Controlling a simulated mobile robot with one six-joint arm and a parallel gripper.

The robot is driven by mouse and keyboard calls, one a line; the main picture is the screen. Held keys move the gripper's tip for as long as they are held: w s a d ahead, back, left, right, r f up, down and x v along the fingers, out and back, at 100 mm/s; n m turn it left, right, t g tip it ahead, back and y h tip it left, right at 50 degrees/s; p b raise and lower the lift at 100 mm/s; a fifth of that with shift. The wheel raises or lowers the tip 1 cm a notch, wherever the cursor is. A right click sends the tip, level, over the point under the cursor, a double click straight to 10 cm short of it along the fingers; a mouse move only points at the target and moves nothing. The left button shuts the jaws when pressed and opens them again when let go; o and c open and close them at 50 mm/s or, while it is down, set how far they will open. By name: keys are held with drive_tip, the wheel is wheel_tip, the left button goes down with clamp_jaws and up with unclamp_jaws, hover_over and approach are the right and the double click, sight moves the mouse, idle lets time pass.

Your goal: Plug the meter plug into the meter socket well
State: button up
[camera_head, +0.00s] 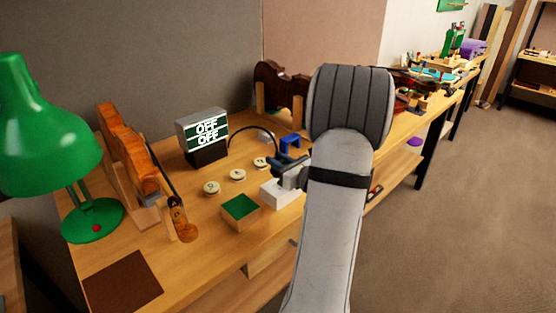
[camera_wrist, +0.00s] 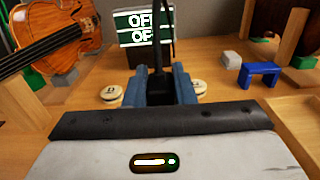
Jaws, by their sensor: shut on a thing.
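The meter (camera_head: 203,136) is a box with a dark green screen reading OFF on two lines, standing at the back of the bench; it also shows in the wrist view (camera_wrist: 143,28). The black meter plug (camera_wrist: 158,88) is upright between the blue fingers of my gripper (camera_wrist: 158,84), with its cable rising from it. In the head view my gripper (camera_head: 280,163) is above the bench, right of the meter, and the black cable (camera_head: 245,128) arches between them. The plug's lower end is hidden by the fingers. I cannot make out the socket well for certain.
Several round labelled discs (camera_head: 237,175) lie in front of the meter. A blue stand (camera_head: 291,140) is behind my gripper. A violin (camera_head: 130,147) and green lamp (camera_head: 48,125) stand left.

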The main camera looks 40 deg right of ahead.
drive_tip(key=shift+f+b, duration=1)
drive_tip(key=shift+f, duration=0.55)
drive_tip(key=shift+b, duration=0.4)
idle(0.5)
drive_tip(key=shift+f+b, duration=1.2)
drive_tip(key=shift+f, duration=0.15)
drive_tip(key=o, duration=1)
drive_tip(key=shift+s+d, duration=0.15)
drive_tip(key=shift+s, duration=1.8)
drive_tip(key=shift+s+d, duration=0.1)
drive_tip(key=shift+s, duration=1.85)
